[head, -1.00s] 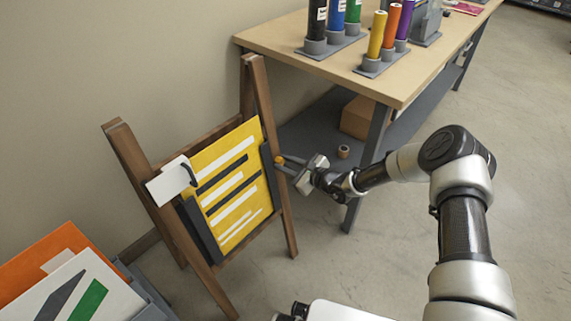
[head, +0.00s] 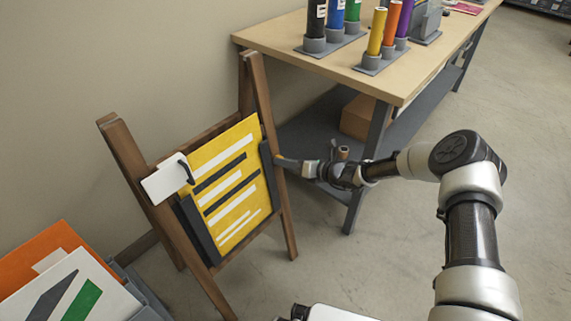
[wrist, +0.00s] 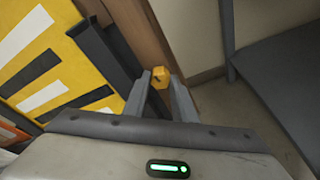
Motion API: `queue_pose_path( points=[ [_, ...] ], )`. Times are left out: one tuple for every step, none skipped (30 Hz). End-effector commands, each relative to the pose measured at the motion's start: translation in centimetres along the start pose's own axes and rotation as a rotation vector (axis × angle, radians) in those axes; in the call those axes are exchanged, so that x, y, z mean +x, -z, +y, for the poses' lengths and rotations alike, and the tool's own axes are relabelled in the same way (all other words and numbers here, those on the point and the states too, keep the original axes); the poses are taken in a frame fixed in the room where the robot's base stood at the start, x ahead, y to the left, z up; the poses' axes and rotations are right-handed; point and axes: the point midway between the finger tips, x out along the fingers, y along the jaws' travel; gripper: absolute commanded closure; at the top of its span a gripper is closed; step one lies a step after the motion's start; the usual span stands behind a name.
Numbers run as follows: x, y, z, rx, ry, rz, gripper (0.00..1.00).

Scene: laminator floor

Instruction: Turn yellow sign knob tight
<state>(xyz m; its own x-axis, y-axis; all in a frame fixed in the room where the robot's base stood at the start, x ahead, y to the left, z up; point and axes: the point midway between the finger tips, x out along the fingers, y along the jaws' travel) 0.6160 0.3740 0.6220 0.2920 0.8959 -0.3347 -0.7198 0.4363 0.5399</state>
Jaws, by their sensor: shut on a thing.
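The yellow sign (head: 225,180) sits in a wooden A-frame stand, held at its sides by dark clamp bars; the right bar (head: 270,184) is beside my gripper. In the wrist view the yellow knob (wrist: 162,78) is at the fingertips, beside the dark bar (wrist: 107,62) and the wooden leg. My gripper (wrist: 161,88) is shut on the knob. In the head view my gripper (head: 283,161) reaches the stand's right side from the right, and the knob is largely hidden by it. How tight the knob is cannot be seen.
A workbench (head: 370,60) with coloured rolls in grey holders stands behind to the right, with a cardboard box (head: 357,117) on its lower shelf. A white tag (head: 165,180) hangs at the sign's upper left. Boards in a grey bin (head: 145,290) stand at lower left. The floor at right is clear.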

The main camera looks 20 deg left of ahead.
Motion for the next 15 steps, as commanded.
queue_pose_path(
  points=[
    [0.0, 0.05, -0.15, 0.03, -0.004, 0.001, 0.98],
    [0.0, 0.04, -0.15, 0.049, -0.008, 0.001, 0.98],
    [0.0, 0.02, -0.15, 0.073, -0.012, 0.002, 0.98],
    [-0.01, 0.01, -0.15, 0.088, -0.015, 0.002, 0.98],
    [-0.01, 0.0, -0.15, 0.102, -0.018, 0.003, 0.98],
    [-0.01, -0.01, -0.16, 0.121, -0.021, 0.003, 0.98],
    [-0.01, -0.01, -0.17, 0.135, -0.023, 0.003, 0.98],
    [-0.01, -0.02, -0.18, 0.146, -0.025, 0.004, 0.98],
    [-0.01, -0.02, -0.18, 0.16, -0.027, 0.004, 0.98],
    [-0.01, -0.02, -0.18, 0.168, -0.029, 0.005, 0.98],
    [-0.01, -0.01, -0.17, 0.176, -0.03, 0.005, 0.98],
    [-0.01, -0.01, -0.17, 0.185, -0.032, 0.006, 0.98],
    [-0.02, -0.01, -0.17, 0.19, -0.033, 0.006, 0.98],
    [-0.02, -0.01, -0.16, 0.195, -0.034, 0.006, 0.98],
    [-0.02, -0.01, -0.16, 0.201, -0.035, 0.006, 0.98]
  ],
)
